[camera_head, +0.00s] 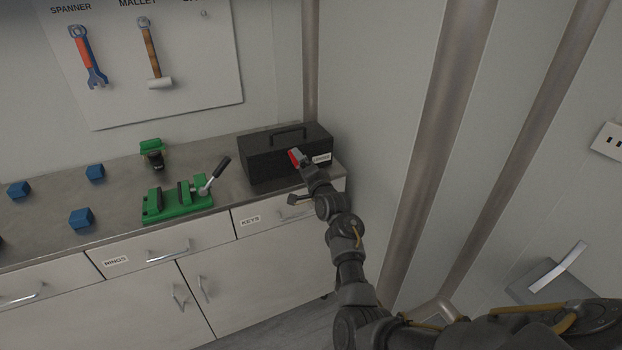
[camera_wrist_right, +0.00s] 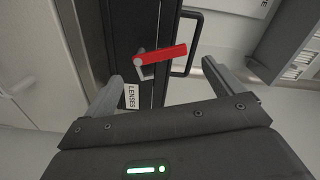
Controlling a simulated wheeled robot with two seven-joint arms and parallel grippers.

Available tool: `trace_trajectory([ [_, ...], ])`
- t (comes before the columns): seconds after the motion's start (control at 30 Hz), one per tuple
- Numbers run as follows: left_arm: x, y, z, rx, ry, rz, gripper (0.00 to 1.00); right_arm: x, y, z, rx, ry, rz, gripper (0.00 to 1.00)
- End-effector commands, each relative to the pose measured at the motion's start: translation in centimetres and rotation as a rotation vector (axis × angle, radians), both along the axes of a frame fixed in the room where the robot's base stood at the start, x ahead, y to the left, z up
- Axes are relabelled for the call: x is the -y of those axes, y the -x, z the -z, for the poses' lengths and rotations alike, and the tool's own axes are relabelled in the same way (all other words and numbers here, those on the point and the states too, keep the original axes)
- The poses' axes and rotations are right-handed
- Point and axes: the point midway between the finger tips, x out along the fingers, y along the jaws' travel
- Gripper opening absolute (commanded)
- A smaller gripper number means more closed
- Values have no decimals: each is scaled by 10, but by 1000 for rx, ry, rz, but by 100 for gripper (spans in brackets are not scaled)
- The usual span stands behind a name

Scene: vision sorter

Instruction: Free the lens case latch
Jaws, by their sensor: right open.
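The lens case (camera_head: 265,160) is a black box with a top handle at the right end of the counter; it also shows in the right wrist view (camera_wrist_right: 146,25). Its red latch lever (camera_wrist_right: 165,55) sticks out sideways from a grey pivot, with a white label reading LENSES (camera_wrist_right: 131,97) close by. The red latch also shows in the head view (camera_head: 295,157), partly hidden by my gripper. My right gripper (camera_wrist_right: 165,70) is open, its fingers on either side of the lever's line, with nothing held. Contact cannot be told. My left gripper is out of view.
A green vise (camera_head: 178,203) with a dark-handled lever stands left of the case. A smaller green device (camera_head: 152,152) and several blue blocks (camera_head: 95,172) lie farther left. A wall (camera_head: 385,100) with pipes closes the right side. The counter front has drawers and doors.

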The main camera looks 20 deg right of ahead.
Motion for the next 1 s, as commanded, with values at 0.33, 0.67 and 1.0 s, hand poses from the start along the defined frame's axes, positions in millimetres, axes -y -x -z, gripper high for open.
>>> trace_trajectory([
  [0.33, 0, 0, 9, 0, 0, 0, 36, -1, 60, 2, -1, -1, 1, 93],
  [0.67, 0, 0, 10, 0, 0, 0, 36, -1, 75, 0, -1, -2, -1, 93],
  [1.0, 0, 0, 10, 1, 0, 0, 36, -1, 75, 1, -1, -2, 0, 93],
])
